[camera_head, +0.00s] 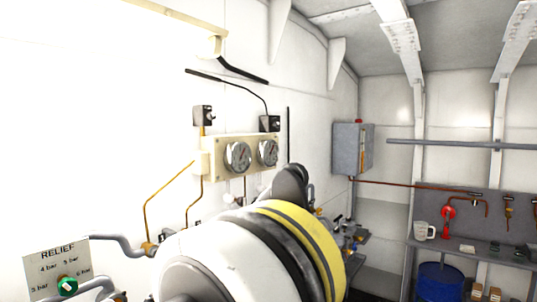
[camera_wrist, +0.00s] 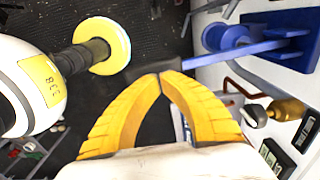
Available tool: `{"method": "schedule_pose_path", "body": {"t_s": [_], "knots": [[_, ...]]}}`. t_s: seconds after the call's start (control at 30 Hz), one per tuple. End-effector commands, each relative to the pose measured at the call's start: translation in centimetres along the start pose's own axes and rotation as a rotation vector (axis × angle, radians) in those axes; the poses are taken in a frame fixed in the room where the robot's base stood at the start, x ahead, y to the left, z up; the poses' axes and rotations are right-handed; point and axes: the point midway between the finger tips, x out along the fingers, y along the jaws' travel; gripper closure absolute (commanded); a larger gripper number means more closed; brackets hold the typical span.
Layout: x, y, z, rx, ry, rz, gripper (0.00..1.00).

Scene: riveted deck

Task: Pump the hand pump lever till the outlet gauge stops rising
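In the wrist view, the blue pump lever (camera_wrist: 245,53) runs from a blue bracket at the upper right to a black grip (camera_wrist: 144,69). My gripper (camera_wrist: 159,76) has its two yellow fingers together at the tips, right at the black grip. The grip lies across both fingertips, not between them; whether they touch it I cannot tell. Two round gauges, left (camera_head: 238,156) and right (camera_head: 267,152), sit on a cream panel in the head view. Their needles are too small to read, and I cannot tell which is the outlet gauge. My arm hides the pump in the head view.
A RELIEF plate (camera_head: 55,262) with a green knob (camera_head: 68,286) is at the lower left. A grey wall box (camera_head: 352,149) hangs beyond the gauges. A workbench with a mug (camera_head: 421,231) and a blue bucket (camera_head: 440,282) stand right. A brass fitting (camera_wrist: 287,109) is near the lever.

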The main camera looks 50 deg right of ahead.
Motion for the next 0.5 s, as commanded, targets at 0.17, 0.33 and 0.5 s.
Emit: {"method": "schedule_pose_path", "body": {"t_s": [0.17,0.33,0.5], "knots": [[0.0,0.0,0.0,0.0,0.0,0.0,1.0],[0.0,0.0,0.0,0.0,0.0,0.0,1.0],[0.51,0.0,0.0,0.0,0.0,0.0,1.0]]}}
